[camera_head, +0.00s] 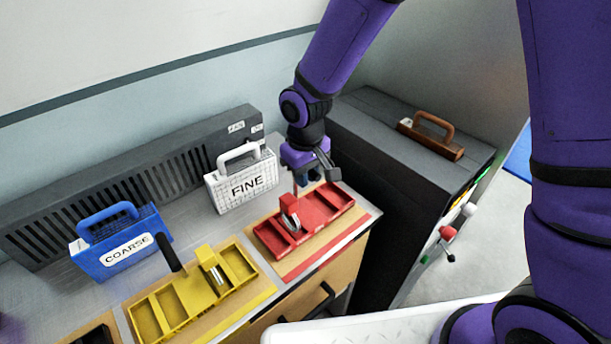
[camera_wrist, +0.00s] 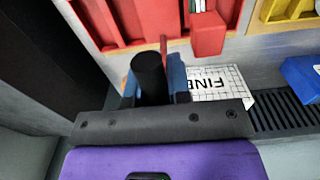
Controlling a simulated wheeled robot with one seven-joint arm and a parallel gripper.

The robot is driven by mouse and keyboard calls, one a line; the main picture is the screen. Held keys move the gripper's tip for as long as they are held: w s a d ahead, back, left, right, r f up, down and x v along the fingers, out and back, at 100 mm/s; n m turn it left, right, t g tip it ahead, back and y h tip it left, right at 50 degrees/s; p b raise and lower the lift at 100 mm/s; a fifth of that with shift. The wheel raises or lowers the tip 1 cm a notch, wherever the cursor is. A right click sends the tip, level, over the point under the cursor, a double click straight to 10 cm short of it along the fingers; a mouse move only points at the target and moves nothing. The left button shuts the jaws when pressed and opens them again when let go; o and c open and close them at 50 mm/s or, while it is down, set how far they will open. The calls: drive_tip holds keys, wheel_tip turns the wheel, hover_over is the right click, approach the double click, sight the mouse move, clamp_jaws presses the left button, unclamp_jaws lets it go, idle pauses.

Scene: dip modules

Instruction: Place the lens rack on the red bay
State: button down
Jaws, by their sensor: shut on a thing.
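The red divided rack (camera_head: 310,219), which I take to be the lens rack, has a red block with a silver ring at its left half. It lies over a tan board with a red border strip (camera_head: 333,247), which looks like the red bay. I cannot tell whether the rack touches the board. My gripper (camera_head: 312,176) is over the rack's back side. In the wrist view, my gripper (camera_wrist: 158,88) is shut around a black upright handle (camera_wrist: 149,72) beside the rack (camera_wrist: 130,25). The handle's lower end is hidden.
A yellow rack (camera_head: 192,295) with a black handle lies to the left. A white FINE case (camera_head: 240,184) stands close behind the red rack, and a blue COARSE case (camera_head: 120,245) further left. A dark cabinet (camera_head: 385,150) rises close on the right, with a brown-handled block (camera_head: 431,139) on top.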

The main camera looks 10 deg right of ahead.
drive_tip(key=shift+f, duration=0.4)
drive_tip(key=c, duration=1.1)
unclamp_jaws()
drive_tip(key=shift+o, duration=0.2)
wheel_tip(320, 180, up, 12)
drive_tip(key=shift+r, duration=0.1)
